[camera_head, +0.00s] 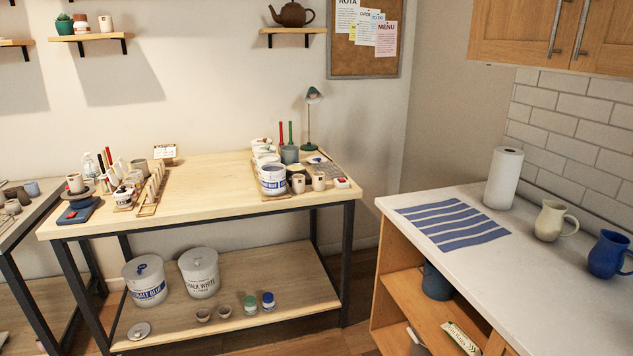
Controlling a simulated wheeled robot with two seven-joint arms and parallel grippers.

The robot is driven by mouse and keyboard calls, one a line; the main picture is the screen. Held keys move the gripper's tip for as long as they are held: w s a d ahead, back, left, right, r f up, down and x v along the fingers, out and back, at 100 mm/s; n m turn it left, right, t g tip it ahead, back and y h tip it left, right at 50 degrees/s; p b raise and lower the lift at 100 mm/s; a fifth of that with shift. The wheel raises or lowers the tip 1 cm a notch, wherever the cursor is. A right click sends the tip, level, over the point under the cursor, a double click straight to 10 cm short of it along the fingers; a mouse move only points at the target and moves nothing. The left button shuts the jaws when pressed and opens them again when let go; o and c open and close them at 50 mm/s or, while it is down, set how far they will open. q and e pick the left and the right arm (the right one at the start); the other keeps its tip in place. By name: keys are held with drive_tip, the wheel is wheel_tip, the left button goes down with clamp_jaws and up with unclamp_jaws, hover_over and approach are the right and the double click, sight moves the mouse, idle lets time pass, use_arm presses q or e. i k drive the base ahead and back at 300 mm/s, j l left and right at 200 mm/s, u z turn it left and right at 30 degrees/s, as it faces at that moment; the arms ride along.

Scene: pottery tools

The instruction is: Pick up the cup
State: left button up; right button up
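Several small cups are in view, and I cannot tell which one the task means. A pinkish beige cup (75,183) stands on a dark round stand over a blue base at the left end of the wooden table (215,185). Two small beige cups (298,183) (318,181) stand side by side near the table's front right edge. A grey-blue cup (32,188) stands on the grey table at far left. Two small bowls or cups (203,314) (224,311) sit on the lower shelf. Neither of my grippers shows in this view.
A white counter (560,290) holds a striped cloth (453,223), paper roll (503,178), cream jug (552,221) and blue jug (608,254).

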sight(298, 180)
drive_tip(key=i+j, duration=0.1)
drive_tip(key=j, duration=0.2)
drive_tip(key=i+j, duration=0.1)
drive_tip(key=j, duration=0.2)
drive_tip(key=i+j, duration=0.1)
drive_tip(key=j, duration=0.2)
drive_tip(key=i+u, duration=0.25)
drive_tip(key=i, duration=1.6)
